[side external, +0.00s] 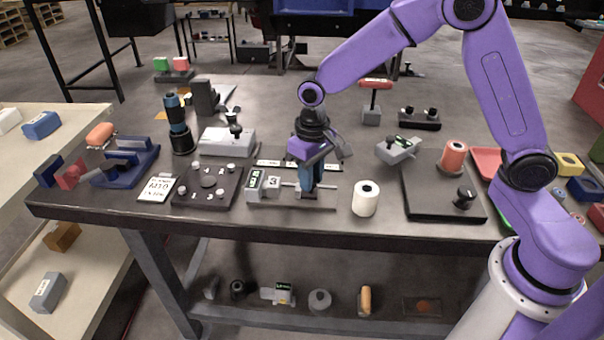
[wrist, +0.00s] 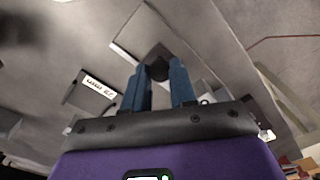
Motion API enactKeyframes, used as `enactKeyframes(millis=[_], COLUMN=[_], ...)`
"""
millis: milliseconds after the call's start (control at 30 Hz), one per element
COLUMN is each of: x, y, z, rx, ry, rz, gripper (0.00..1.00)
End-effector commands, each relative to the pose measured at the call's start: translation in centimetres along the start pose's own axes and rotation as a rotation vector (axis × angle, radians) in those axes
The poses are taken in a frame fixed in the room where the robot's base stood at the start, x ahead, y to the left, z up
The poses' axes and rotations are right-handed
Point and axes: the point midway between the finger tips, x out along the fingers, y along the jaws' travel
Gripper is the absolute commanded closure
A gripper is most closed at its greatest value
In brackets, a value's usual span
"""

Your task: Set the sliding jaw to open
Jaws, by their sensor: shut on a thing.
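A small vise-like fixture stands near the table's front edge in the side external view, with a grey labelled end block (side external: 264,186) at its left and a thin rail (side external: 328,186) running right. My gripper (side external: 307,186) points down over the rail, right of the end block. Its blue fingers hide most of the sliding jaw. In the wrist view, the fingers (wrist: 160,78) are a little apart, with a dark rounded part (wrist: 158,64) between them. My gripper is shut on the sliding jaw. The label wording is too small to read surely.
A white roll (side external: 365,198) stands close to the right of the fixture. A dark plate with knobs (side external: 208,185) is to its left. A grey box with a dark lever (side external: 227,142) sits behind left. A black board (side external: 425,205) lies farther right.

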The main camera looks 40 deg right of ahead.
Motion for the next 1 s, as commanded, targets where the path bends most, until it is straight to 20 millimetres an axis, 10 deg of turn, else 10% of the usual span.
enactKeyframes(millis=[300,333,400,767,1000], x=[0.0,0.0,0.0,-0.4,-4.0], y=[0.3,0.4,0.4,0.2,0.1], z=[0.3,0.3,0.3,0.2,0.1], rx=[0.001,0.001,0.002,0.0,0.0], ry=[-0.01,-0.01,-0.009,-0.004,0.0], rz=[0.006,0.006,0.005,0.003,0.001], gripper=[1.0,0.64,0.48,0.48,0.48])
